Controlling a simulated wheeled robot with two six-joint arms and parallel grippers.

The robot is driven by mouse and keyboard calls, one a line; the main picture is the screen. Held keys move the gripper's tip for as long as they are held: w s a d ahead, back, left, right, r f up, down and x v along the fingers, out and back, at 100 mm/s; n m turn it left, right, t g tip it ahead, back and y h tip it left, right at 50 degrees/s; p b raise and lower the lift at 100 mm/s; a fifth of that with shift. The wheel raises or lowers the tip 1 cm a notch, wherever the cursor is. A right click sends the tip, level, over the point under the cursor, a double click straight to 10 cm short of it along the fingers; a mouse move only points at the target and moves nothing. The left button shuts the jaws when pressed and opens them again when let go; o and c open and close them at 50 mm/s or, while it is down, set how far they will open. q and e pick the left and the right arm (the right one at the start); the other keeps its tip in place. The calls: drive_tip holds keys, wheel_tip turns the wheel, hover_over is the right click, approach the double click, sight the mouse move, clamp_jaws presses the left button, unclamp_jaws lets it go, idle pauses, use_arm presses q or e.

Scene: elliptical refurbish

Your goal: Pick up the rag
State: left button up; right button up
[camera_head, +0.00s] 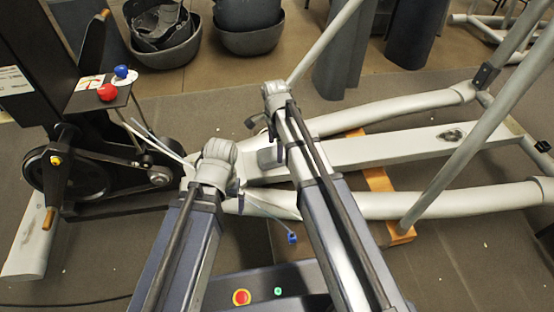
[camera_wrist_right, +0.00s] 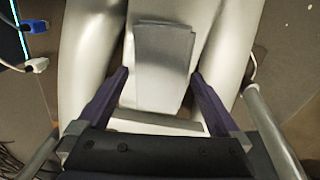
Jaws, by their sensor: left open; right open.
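No cloth stands out for certain as the rag. A smooth grey rectangular piece (camera_wrist_right: 165,62) lies on the pale machine frame in the right wrist view and may be the rag; I cannot tell. What may be the same grey piece (camera_head: 269,158) shows between my two arms in the head view. My right gripper (camera_wrist_right: 160,82) is open, its two purple fingers spread apart on either side of the piece's lower part, with nothing held. I cannot tell the height gap. My left arm is in the head view, but its fingers are hidden.
The pale elliptical machine (camera_head: 390,150) fills the middle, with thick tubes and slanting bars. Its flywheel (camera_head: 88,178) and a red knob (camera_head: 107,92) are at left. A wooden block (camera_head: 380,182) lies under the frame. Dark tubs (camera_head: 250,40) stand behind. Blue-ended cables (camera_head: 291,238) hang loose.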

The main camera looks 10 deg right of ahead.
wheel_tip(320, 180, down, 4)
drive_tip(key=b, duration=0.2)
drive_tip(key=shift+d+r+b, duration=0.1)
drive_tip(key=shift+r+b, duration=0.15)
drive_tip(key=shift+b, duration=0.05)
drive_tip(key=shift+r, duration=0.1)
drive_tip(key=c, duration=1.1)
drive_tip(key=shift+c, duration=0.2)
wheel_tip(320, 180, up, 10)
drive_tip(key=p, duration=1)
